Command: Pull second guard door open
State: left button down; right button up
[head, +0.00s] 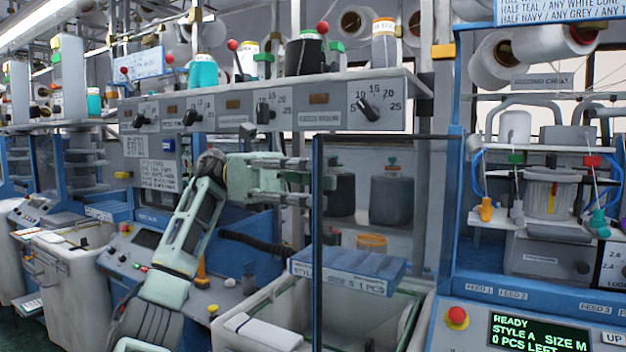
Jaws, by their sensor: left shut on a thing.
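The guard door (318,255) is a clear panel with a dark frame, right of centre. Its dark left edge stands upright and runs down out of the picture. Its top edge reaches right to a blue post. My left gripper (305,176), pale green, comes in from the left and is shut at this left edge, at upper-middle height. The exact part of the door between the fingers is too small to make out. How far the door stands open is hard to tell. My right gripper is not in view.
A machine with a display (537,334) and a red button (457,317) stands at the right. A blue tray (347,272) and a pale bin (262,331) show around the door's lower part. A shelf with dials (262,112) hangs above my arm.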

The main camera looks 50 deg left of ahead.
pick_arm(q)
jog(key=shift+w, duration=0.15)
jog(key=c, duration=2)
grip_release()
jog(key=shift+c, duration=0.2)
jog(key=v, duration=0.7)
jog(key=shift+a, duration=0.25)
